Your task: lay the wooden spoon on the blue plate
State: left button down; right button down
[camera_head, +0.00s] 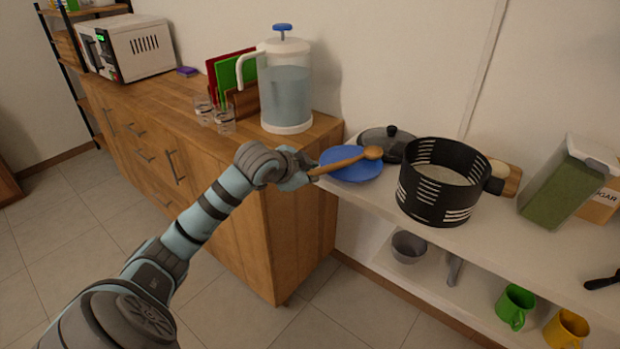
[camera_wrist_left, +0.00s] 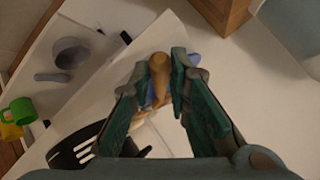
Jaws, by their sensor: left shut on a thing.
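The wooden spoon (camera_head: 345,161) is held by my left gripper (camera_head: 308,172), which is shut on its handle. The spoon's bowl end reaches over the blue plate (camera_head: 352,174), which lies on the white shelf. I cannot tell whether the spoon touches the plate. In the left wrist view the spoon (camera_wrist_left: 159,68) shows end-on between the fingers of the left gripper (camera_wrist_left: 163,80), with a bit of the blue plate (camera_wrist_left: 150,97) behind it. My right gripper is not in view.
A black slotted pot (camera_head: 433,190) stands right of the plate, with a dark lid (camera_head: 388,143) behind. A water dispenser (camera_head: 287,85) stands on the wooden cabinet to the left. A grey bowl (camera_head: 409,246) and green mug (camera_head: 516,306) sit on the lower shelf.

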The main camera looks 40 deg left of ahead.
pick_arm(q)
jog(key=c, duration=1.5)
grip_release()
jog(key=p+v, duration=1)
jog(key=v, duration=0.2)
jog(key=shift+d+p, duration=0.1)
jog(key=shift+p, duration=0.25)
